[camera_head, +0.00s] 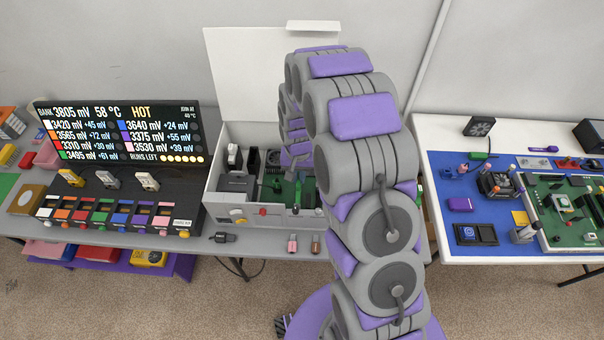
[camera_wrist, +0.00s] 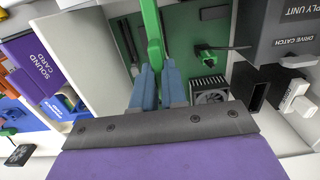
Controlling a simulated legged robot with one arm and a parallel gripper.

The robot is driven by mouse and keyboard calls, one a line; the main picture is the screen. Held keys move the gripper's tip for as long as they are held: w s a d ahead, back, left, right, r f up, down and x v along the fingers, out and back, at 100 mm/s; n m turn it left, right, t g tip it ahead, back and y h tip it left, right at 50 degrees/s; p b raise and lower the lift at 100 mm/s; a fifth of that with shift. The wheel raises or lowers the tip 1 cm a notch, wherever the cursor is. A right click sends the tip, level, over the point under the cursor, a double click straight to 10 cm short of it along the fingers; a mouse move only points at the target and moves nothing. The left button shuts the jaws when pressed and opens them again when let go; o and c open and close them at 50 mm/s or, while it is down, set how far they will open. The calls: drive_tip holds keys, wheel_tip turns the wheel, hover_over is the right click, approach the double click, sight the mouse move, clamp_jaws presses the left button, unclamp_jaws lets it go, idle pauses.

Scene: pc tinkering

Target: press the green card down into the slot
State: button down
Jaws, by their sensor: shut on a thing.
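My gripper (camera_wrist: 156,70) has its blue fingers shut on a bright green piece, the green card (camera_wrist: 151,30), in the wrist view. The card shows nearly edge-on and runs up out of the top of the picture. Below it is a dark green board (camera_wrist: 180,48) inside the white case. Dark slots (camera_wrist: 126,45) lie on the board just left of the card. I cannot tell whether the card's lower edge is in a slot.
In the wrist view a fan (camera_wrist: 210,96) and the grey supply unit (camera_wrist: 290,30) stand to the right, and a purple sound card box (camera_wrist: 38,65) to the left. In the head view a display (camera_head: 118,130) stands left and a blue mat (camera_head: 460,225) lies right.

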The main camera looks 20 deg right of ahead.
drive_tip(key=shift+a+f, duration=0.5)
drive_tip(key=shift+a, duration=0.3)
idle(0.6)
drive_tip(key=shift+f, duration=0.2)
drive_tip(key=shift+r, duration=0.15)
drive_tip(key=shift+a+r+p, duration=0.1)
drive_tip(key=shift+r+p, duration=0.2)
drive_tip(key=shift+r, duration=0.1)
drive_tip(key=shift+s+d+p, duration=0.3)
drive_tip(key=shift+d, duration=0.4)
idle(1.0)
drive_tip(key=shift+f, duration=1.1)
drive_tip(key=c, duration=1.1)
unclamp_jaws()
drive_tip(key=shift+w, duration=0.15)
